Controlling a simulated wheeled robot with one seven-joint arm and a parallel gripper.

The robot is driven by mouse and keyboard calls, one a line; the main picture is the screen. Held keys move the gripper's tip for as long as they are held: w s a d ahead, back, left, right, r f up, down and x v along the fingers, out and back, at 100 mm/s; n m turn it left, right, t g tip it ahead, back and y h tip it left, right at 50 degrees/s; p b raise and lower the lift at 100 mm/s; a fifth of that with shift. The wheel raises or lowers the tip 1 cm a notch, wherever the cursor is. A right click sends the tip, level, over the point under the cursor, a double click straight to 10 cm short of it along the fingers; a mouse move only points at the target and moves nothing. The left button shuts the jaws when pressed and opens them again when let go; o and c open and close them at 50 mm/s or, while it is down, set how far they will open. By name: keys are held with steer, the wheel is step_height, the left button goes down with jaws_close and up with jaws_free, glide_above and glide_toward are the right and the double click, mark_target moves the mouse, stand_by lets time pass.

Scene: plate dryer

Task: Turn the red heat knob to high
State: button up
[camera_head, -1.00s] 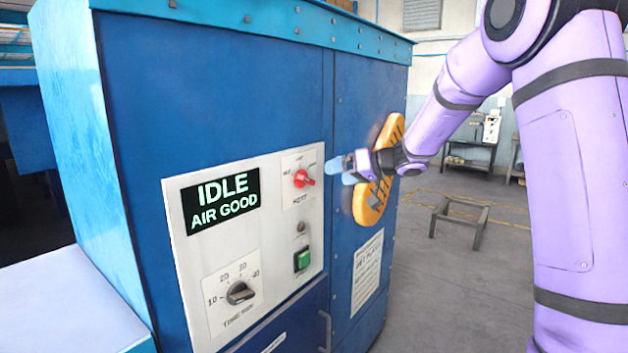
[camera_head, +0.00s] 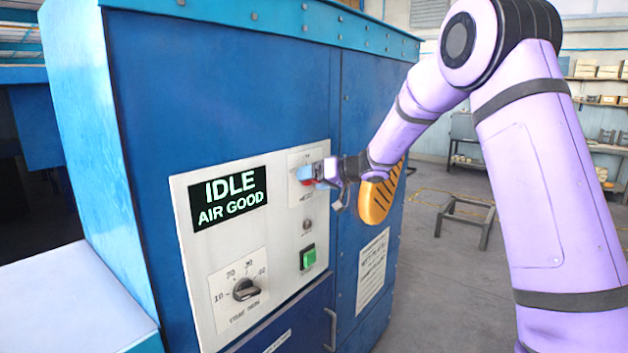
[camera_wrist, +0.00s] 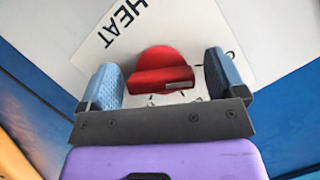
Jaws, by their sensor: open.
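The red heat knob (camera_wrist: 160,70) sits on its white plate marked HEAT (camera_wrist: 125,25) in the wrist view, between the two blue fingers of my gripper (camera_wrist: 160,82). The fingers are open, with a visible gap on each side of the knob. In the head view my gripper (camera_head: 322,173) is in front of the heat plate, and only a little of the red knob (camera_head: 306,181) shows past it. My gripper hides most of the plate's scale, so I cannot tell the knob's setting there.
The control panel (camera_head: 186,260) on the blue dryer has a display (camera_head: 229,199) reading IDLE AIR GOOD, a black time knob (camera_head: 245,290) and a green button (camera_head: 307,257). An orange slotted piece (camera_head: 376,203) is behind my gripper. A low metal frame (camera_head: 465,217) stands on the floor.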

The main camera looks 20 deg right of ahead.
steer(key=c, duration=0.9)
